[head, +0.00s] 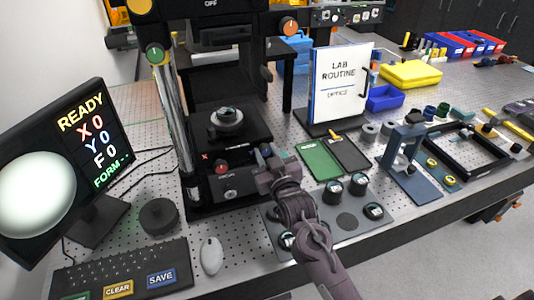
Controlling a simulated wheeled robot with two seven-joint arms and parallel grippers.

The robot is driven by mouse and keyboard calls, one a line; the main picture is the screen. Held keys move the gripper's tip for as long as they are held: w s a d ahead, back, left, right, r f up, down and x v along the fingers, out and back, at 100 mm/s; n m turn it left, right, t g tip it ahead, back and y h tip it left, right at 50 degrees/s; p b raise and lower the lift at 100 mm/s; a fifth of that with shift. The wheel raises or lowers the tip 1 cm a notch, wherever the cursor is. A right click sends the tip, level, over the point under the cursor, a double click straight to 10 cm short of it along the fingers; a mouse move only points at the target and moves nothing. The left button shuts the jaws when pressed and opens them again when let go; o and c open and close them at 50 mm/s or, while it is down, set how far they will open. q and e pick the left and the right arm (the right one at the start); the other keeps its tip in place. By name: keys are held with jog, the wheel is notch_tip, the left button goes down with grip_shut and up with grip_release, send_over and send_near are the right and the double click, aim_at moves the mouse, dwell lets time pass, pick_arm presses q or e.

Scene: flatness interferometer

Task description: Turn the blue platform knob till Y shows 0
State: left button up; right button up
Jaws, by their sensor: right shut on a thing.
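The blue platform knob (265,149) is at the right of the interferometer base's front and is mostly hidden by my right gripper (267,162). The right gripper is shut on it, its arm reaching in from the bottom right. The monitor (92,140) at the left shows READY, X 0, Y 0, F 0 and FORM with dashes. A red knob (221,167) marked X is on the left of the base front. My left gripper is not in view.
A keyboard (120,270), a mouse (211,255) and a black round puck (158,216) lie at the front left. A grey tray (374,228) with round dark parts is right of my gripper. A LAB ROUTINE board (340,85) stands behind.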

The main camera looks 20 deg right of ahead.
jog(key=o, duration=1)
jog(key=shift+c, duration=0.2)
jog(key=shift+s, duration=0.1)
jog(key=shift+s+f, duration=0.1)
jog(key=shift+s, duration=0.15)
jog(key=s+b, duration=0.2)
jog(key=s, duration=0.5)
jog(key=shift+d+b, duration=0.15)
jog(key=shift+b, duration=0.25)
dwell(0.5)
